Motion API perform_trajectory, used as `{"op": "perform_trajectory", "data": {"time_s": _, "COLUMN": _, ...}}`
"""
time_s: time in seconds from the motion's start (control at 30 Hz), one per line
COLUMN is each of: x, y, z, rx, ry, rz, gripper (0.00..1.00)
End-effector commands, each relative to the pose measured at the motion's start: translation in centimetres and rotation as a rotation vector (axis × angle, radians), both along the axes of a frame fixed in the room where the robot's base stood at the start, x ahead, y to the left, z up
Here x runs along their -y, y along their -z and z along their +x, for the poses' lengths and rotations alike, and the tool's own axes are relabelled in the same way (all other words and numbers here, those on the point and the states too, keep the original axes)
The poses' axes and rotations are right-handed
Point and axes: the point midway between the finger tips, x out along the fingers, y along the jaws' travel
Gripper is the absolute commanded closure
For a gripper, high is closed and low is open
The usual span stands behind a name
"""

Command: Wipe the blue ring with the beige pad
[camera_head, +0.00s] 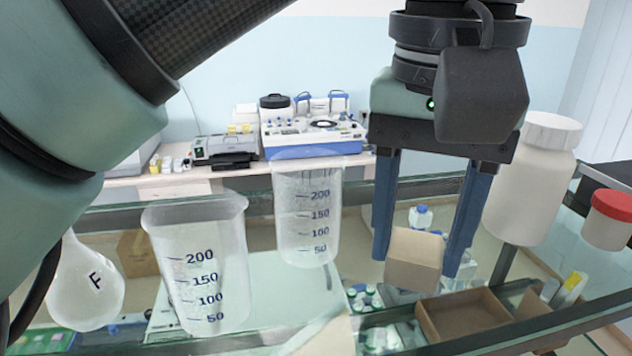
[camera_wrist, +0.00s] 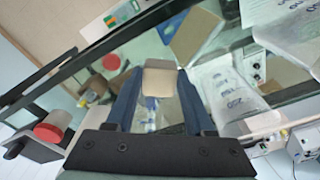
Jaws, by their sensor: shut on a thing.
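My gripper (camera_head: 417,258) is shut on the beige pad (camera_head: 412,272), a small block held between the two blue fingertips. The pad is in the air, to the right of the far beaker. In the wrist view, the pad (camera_wrist: 159,82) sits between the fingertips of my gripper (camera_wrist: 160,92). I cannot clearly make out a blue ring in either view. The far beaker (camera_head: 308,218) has a bluish look near its rim, but I cannot tell whether this is a ring or the blue machine behind it.
A near beaker (camera_head: 203,265) and a flask marked F (camera_head: 86,285) stand at the left. A white bottle (camera_head: 533,185) and a red-lidded jar (camera_head: 607,222) stand at the right. A brown open box (camera_head: 433,325) shows lower down. A blue-and-white machine (camera_head: 312,135) is on the back bench.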

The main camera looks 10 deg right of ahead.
Motion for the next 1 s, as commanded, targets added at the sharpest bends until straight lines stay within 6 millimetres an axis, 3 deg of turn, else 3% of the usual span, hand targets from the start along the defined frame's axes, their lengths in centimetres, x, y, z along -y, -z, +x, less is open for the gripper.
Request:
{"op": "perform_trajectory", "data": {"time_s": 0.63, "x": 0.1, "y": 1.1, "z": 0.0, "rx": 0.000, "ry": 0.001, "rz": -0.001, "gripper": 1.00}}
{"op": "perform_trajectory", "data": {"time_s": 1.0, "x": 3.1, "y": 1.0, "z": 0.1, "rx": -0.001, "ry": 0.003, "rz": 0.000, "gripper": 1.00}}
